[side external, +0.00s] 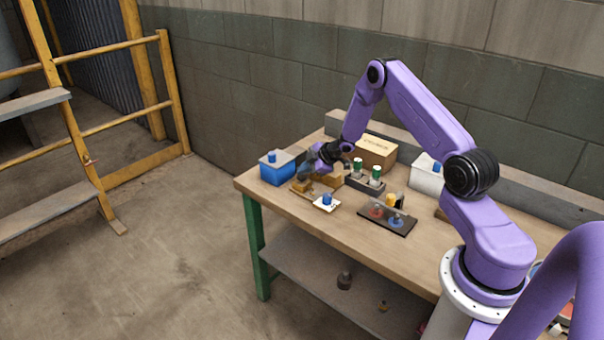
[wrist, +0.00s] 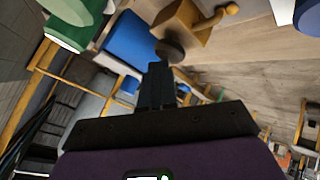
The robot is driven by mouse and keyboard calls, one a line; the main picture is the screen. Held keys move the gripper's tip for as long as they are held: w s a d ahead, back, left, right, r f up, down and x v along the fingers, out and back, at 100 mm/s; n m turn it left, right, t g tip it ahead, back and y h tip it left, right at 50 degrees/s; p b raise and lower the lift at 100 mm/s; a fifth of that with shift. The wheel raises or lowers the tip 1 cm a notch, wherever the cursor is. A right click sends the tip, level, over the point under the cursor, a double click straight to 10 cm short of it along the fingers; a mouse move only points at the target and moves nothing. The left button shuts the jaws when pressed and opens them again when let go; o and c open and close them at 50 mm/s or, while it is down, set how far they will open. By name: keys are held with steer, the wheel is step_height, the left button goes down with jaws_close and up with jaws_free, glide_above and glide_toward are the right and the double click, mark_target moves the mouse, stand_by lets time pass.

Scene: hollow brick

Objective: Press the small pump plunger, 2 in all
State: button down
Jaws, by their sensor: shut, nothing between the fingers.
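My gripper (side external: 308,177) is low over the back left of the bench, beside a blue box and above a wooden piece (side external: 302,187). In the wrist view its dark fingers (wrist: 158,72) are together, with nothing between them. A dark round disc (wrist: 170,50) shows just beyond the fingertips; I cannot tell whether they touch it. Blue-knobbed things that may be pumps are the blue box (side external: 277,174), a small white plate (side external: 326,205) with a blue knob (side external: 327,198), and a white box (side external: 427,179). I cannot tell which is the small pump.
A black rack (side external: 364,184) with green-capped bottles and a cardboard box (side external: 376,152) stand right of my gripper. A dark board (side external: 386,221) with red and blue parts lies nearer the front. A wooden piece with a round knob (wrist: 183,25) shows in the wrist view.

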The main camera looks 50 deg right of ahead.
mark_target(304, 177)
steer(key=shift+r, duration=1.2)
steer(key=shift+r, duration=2.55)
steer(key=s+a+r+g+h, duration=0.1)
steer(key=a+r, duration=0.3)
steer(key=a, duration=0.2)
steer(key=s+a+r, duration=0.1)
steer(key=a+r, duration=0.2)
steer(key=a, duration=0.4)
steer(key=s+a+r+g, duration=0.2)
steer(key=s+a+r, duration=0.3)
steer(key=s+a, duration=0.55)
steer(key=s+a+r+g, duration=0.1)
steer(key=s+g, duration=0.2)
steer(key=s, duration=1.2)
steer(key=s+a+r+n+g, duration=0.1)
steer(key=s+a+r+g, duration=0.1)
steer(key=s, duration=1.4)
steer(key=shift+a+g+h, duration=0.15)
steer(key=shift+g+h, duration=0.15)
steer(key=shift+g, duration=0.1)
